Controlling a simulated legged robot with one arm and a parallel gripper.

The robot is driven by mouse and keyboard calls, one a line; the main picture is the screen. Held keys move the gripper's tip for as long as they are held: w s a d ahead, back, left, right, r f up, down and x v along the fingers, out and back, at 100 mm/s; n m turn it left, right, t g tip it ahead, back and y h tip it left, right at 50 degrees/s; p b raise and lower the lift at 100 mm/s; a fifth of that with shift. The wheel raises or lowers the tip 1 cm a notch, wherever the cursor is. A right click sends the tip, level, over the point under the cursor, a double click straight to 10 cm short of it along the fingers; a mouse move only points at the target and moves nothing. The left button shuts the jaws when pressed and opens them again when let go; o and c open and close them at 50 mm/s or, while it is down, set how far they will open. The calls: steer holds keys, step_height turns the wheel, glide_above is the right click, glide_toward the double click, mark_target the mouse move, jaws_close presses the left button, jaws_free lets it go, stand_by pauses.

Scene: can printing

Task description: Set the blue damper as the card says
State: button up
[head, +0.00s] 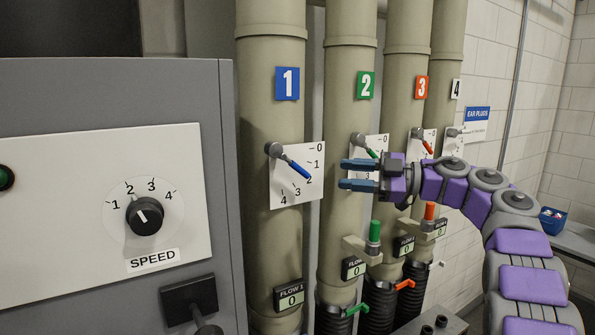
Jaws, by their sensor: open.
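The blue damper lever (293,166) sits on a white scale plate (283,188) marked 0 to 4 on the pipe with the blue 1 label (287,83). It slants down to the right, its tip close to the 2 mark. My gripper (346,174) is open and empty, its two blue fingers pointing left, to the right of the lever and in front of pipe 2. It looks apart from the lever. I cannot make out a card with a setting in this view.
Pipes with labels 2 (365,85), 3 (422,87) and 4 (456,90) carry similar levers. A grey cabinet with a SPEED knob (145,215) fills the left. The FLOW 1 display (290,299) reads 0. Green and orange handles stand low by the pipes.

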mark_target(303, 169)
steer(key=a, duration=0.3)
steer(key=w+a, duration=0.1)
steer(key=a, duration=0.3)
steer(key=w+a, duration=0.1)
steer(key=a, duration=0.3)
steer(key=shift+w+d, duration=0.15)
steer(key=shift+d, duration=0.5)
steer(key=shift+c, duration=0.8)
jaws_close()
steer(key=shift+r, duration=0.1)
